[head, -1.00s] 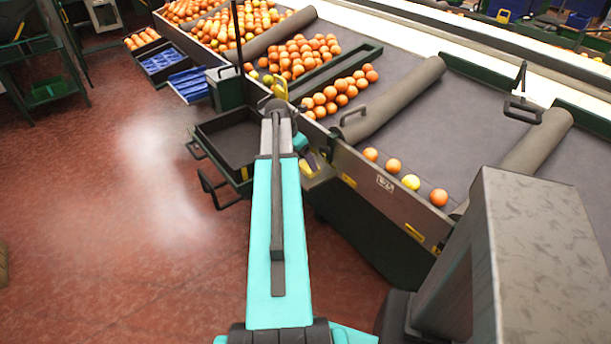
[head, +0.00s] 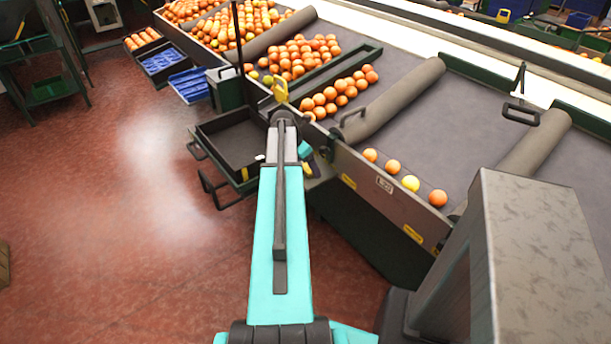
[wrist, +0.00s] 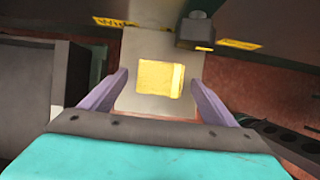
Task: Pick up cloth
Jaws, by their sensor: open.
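A yellow, squarish piece that looks like the cloth (wrist: 155,78) lies on a pale plate or ledge (wrist: 135,45) in the wrist view. My gripper (wrist: 159,80) is open, with one purple finger to the left of the cloth and one to the right. The cloth lies between and slightly beyond the fingers, with a gap on both sides, and nothing is held. In the head view, a small yellow patch (head: 307,168) shows beside my wrist at the conveyor's side; I cannot tell if it is the cloth. My fingers are hidden there.
A dark box (wrist: 195,30) stands just beyond the pale plate. A black open tray (head: 212,128) is left of my arm in the head view. The conveyor side wall (head: 365,185) runs close on the right, with several oranges (head: 393,167) behind it. Red floor is clear at left.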

